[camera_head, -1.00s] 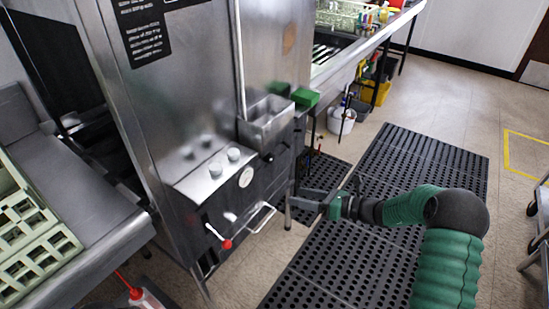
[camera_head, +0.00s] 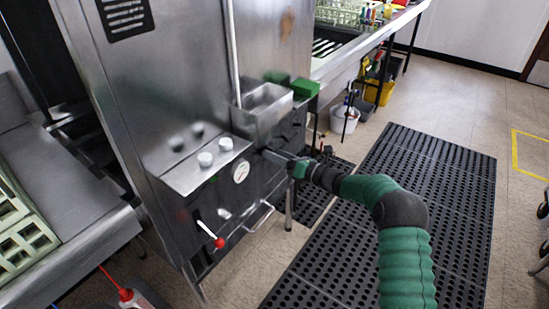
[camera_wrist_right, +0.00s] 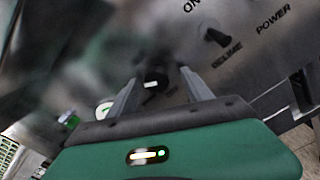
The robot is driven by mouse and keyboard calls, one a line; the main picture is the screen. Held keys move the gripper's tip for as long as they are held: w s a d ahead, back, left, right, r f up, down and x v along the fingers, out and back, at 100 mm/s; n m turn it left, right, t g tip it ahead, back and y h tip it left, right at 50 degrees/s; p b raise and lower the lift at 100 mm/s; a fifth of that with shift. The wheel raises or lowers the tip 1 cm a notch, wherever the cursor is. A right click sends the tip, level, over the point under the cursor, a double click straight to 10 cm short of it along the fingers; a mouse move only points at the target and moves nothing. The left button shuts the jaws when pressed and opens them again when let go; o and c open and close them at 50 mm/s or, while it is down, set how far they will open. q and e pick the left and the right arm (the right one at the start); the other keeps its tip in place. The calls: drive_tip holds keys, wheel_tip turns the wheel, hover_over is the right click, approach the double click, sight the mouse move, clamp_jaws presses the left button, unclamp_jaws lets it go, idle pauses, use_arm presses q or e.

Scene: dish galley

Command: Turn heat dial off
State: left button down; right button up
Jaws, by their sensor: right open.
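A small black dial (camera_wrist_right: 152,82) with a pale mark sits on the steel machine's front panel. In the wrist view it lies between the two fingers of my right gripper (camera_wrist_right: 160,74), which is open. I cannot tell whether the fingers touch it. In the head view my right gripper (camera_head: 270,155) reaches the panel just right of the round white gauge (camera_head: 241,172) and hides the dial. The gauge also shows in the wrist view (camera_wrist_right: 103,109), left of the fingers. My left gripper is not in view.
A black toggle switch (camera_wrist_right: 216,38) near "POWER" and "DELIME" lettering is up and right of the fingers. Two pale knobs (camera_head: 205,158) stand on the ledge. A steel box (camera_head: 262,112) juts out above my gripper. A red-knobbed lever (camera_head: 219,242) is lower left.

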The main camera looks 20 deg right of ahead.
drive_tip(key=shift+w+a+r, duration=0.15)
drive_tip(key=shift+w+a, duration=0.2)
drive_tip(key=shift+a, duration=0.35)
drive_tip(key=shift+d, duration=0.35)
drive_tip(key=c, duration=0.5)
drive_tip(key=shift+a, duration=0.15)
clamp_jaws()
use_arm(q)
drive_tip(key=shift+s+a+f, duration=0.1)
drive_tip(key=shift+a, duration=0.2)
